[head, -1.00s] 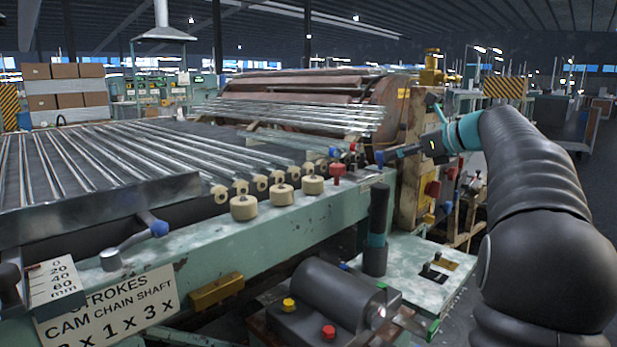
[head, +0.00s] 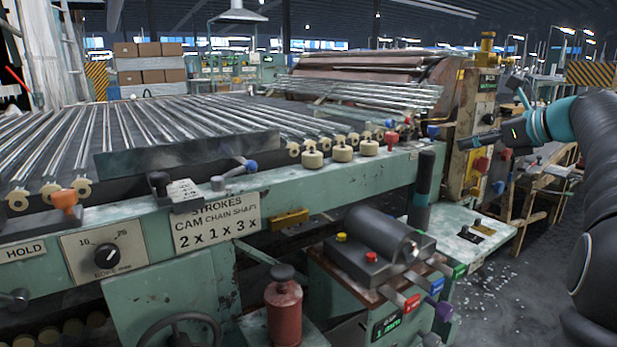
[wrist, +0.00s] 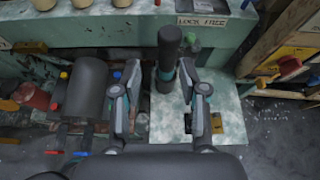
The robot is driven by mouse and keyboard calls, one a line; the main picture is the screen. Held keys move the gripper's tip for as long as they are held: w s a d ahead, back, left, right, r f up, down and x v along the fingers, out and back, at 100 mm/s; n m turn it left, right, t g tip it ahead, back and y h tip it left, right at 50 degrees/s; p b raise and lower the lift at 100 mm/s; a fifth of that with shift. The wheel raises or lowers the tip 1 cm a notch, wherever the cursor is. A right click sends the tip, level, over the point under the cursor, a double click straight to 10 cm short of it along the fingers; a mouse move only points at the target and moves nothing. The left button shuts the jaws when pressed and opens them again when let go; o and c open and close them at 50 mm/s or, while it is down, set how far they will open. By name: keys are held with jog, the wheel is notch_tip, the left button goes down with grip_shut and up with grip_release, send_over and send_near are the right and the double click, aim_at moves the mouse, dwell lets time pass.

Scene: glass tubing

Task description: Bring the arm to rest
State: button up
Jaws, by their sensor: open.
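My gripper (head: 490,138) is at the right of the head view, in front of the tan end panel of the machine. In the wrist view its two fingers (wrist: 157,75) are spread apart with nothing held between them. A black upright handle (head: 423,190) stands on the green bench below and left of my gripper in the head view. In the wrist view the handle (wrist: 168,52) shows between the fingers' lines, but in the head view the gripper is apart from it. My arm hangs at the right edge.
The long green machine (head: 330,190) carries rows of glass tubes (head: 150,125). A dark cylinder unit (head: 385,228) with coloured buttons and a red canister (head: 284,308) stand in front. Open floor with scattered bits (head: 505,290) lies at the right.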

jog(key=s+a+f+n+g+h, duration=0.2)
jog(key=s+a+f+n, duration=0.35)
jog(key=s+a, duration=0.3)
jog(key=s+a+f+n+g+h, duration=0.1)
jog(key=s+a+f+n+g, duration=0.1)
jog(key=s+a+f+n, duration=0.45)
jog(key=s+a+f+n+h, duration=0.2)
jog(key=s+f+n, duration=0.5)
jog(key=s+n, duration=0.1)
jog(key=s+a+f+n+g+h, duration=0.1)
jog(key=s+a+f+n+h, duration=0.1)
jog(key=s+f+n, duration=0.5)
jog(key=s+a+n, duration=0.1)
jog(key=s, duration=0.3)
jog(key=shift+s+a+f, duration=0.15)
jog(key=shift+s+f, duration=0.1)
